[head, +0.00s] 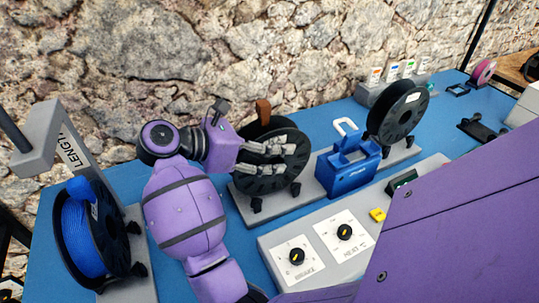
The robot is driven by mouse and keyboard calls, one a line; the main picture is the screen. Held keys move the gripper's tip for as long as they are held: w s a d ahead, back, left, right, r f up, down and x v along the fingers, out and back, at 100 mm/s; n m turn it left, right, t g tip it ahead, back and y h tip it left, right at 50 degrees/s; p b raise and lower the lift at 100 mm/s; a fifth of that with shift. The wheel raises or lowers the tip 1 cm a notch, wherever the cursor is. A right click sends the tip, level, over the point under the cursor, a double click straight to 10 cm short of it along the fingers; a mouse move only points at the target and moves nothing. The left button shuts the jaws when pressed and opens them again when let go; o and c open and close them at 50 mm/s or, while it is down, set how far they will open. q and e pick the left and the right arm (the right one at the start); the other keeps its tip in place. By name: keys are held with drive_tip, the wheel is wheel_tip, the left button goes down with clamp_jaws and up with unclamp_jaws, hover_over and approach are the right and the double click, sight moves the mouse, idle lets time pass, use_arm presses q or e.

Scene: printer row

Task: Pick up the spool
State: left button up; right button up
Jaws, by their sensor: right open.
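A black spool (264,185) stands upright on a grey stand in the middle of the table. My right gripper (291,157) is open in front of this spool's face, with its fingers pointing right and covering part of it. I cannot tell whether the fingers touch it. Another spool, wound with blue filament (78,238), stands at the left under a grey arm marked LENGTH. A second black spool (398,112) stands upright further right. My left gripper is not in view.
A blue box with a handle (348,174) stands between the two black spools. A grey panel with two dials (319,246) lies in front. A stone wall (200,45) rises behind the table.

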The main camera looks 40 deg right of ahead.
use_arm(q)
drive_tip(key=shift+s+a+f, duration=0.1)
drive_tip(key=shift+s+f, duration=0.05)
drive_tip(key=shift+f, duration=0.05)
use_arm(e)
drive_tip(key=shift+c, duration=0.2)
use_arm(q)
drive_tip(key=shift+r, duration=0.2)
use_arm(e)
drive_tip(key=c, duration=1.5)
drive_tip(key=shift+r, duration=0.1)
